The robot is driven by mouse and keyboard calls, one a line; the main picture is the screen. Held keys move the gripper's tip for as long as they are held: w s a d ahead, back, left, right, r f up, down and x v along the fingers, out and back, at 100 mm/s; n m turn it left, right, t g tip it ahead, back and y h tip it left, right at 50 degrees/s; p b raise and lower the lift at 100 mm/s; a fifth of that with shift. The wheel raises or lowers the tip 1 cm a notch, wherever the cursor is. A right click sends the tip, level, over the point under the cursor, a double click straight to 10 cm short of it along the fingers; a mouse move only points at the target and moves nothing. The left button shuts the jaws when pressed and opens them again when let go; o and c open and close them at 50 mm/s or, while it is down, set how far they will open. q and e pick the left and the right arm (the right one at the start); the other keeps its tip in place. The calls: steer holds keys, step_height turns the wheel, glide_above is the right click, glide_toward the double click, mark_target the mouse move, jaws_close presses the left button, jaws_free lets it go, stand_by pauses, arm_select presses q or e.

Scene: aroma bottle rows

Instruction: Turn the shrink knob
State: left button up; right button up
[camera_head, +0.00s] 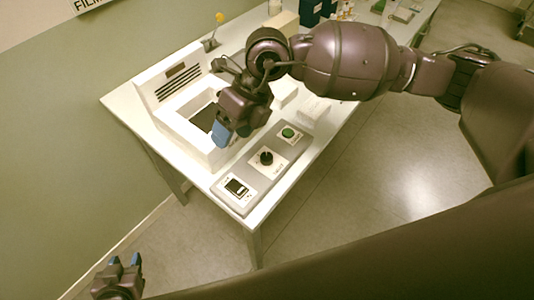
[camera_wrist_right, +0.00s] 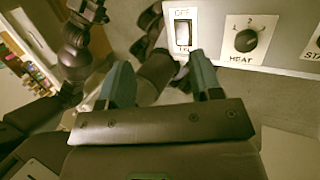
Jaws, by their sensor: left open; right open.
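The black round knob (camera_head: 267,158) sits on the middle plate of a grey control panel; in the right wrist view the knob (camera_wrist_right: 246,40) has HEAT printed under it. My right gripper (camera_head: 224,133) is open and empty, above the machine's front edge and left of the knob in the head view. In the right wrist view its fingers (camera_wrist_right: 160,62) are apart, and the knob lies beyond them to the right. My left gripper (camera_head: 124,262) is open and empty at the bottom left, away from the table.
A rocker switch (camera_head: 237,187) and a green button (camera_head: 289,132) flank the knob on the panel (camera_head: 251,172). The white machine (camera_head: 172,112) with an open well stands behind. White boxes (camera_head: 314,108) sit right of it. Clear floor lies in front.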

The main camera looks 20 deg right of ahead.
mark_target(267, 157)
steer(key=w+d+f+m+t+h, duration=0.1)
steer(key=w+d+f+m+h, duration=0.15)
steer(key=d+h, duration=0.35)
steer(key=shift+y, duration=0.3)
steer(key=f, duration=0.7)
steer(key=s+d+f, duration=0.1)
steer(key=f, duration=0.2)
steer(key=shift+f, duration=0.4)
steer(key=shift+c, duration=0.2)
steer(key=c, duration=0.9)
